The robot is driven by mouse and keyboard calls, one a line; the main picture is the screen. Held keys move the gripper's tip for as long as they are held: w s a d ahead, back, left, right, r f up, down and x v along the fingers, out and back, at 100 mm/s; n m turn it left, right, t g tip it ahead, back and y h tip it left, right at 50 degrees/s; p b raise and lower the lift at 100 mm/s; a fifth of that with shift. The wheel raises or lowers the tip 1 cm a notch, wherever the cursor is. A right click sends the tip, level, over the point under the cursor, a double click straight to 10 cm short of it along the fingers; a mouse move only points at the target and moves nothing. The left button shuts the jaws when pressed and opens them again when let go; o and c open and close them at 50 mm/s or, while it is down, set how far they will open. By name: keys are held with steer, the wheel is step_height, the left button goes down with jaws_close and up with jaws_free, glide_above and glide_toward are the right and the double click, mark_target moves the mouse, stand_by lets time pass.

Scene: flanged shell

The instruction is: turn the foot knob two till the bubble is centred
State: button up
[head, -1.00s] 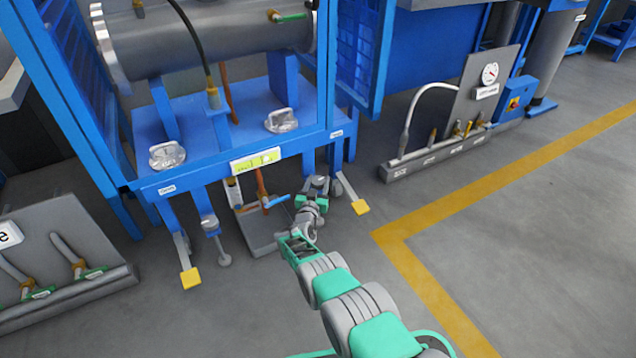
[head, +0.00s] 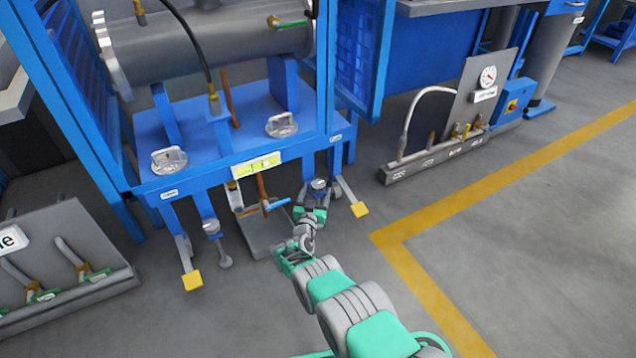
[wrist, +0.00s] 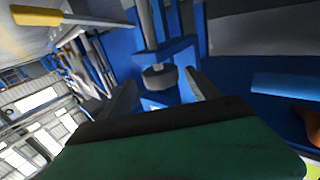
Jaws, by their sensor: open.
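The right front foot knob (head: 318,184), a small grey round part under the blue frame, shows just beyond my gripper (head: 313,210). In the wrist view the grey knob (wrist: 159,77) sits between and slightly ahead of my two spread fingers (wrist: 161,84), with a gap on either side. My gripper is open and holds nothing. The level (head: 257,165), a yellow-green vial on the frame's front edge, shows a pale bubble that looks right of the middle; it is too small to be exact. Another foot knob (head: 211,227) is on the left front leg.
A blue-handled valve (head: 277,204) on a copper pipe is close left of my gripper. A grey manifold (head: 440,155) stands at right. The floor in front is open.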

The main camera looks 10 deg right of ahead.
mark_target(316, 190)
steer(key=v, duration=0.1)
steer(key=p+v, duration=0.1)
steer(key=v, duration=0.1)
steer(key=shift+s+a+r, duration=0.15)
steer(key=shift+r, duration=0.1)
steer(key=shift+s+a+f, duration=0.1)
steer(key=shift+s+f, duration=0.1)
steer(key=shift+s, duration=0.2)
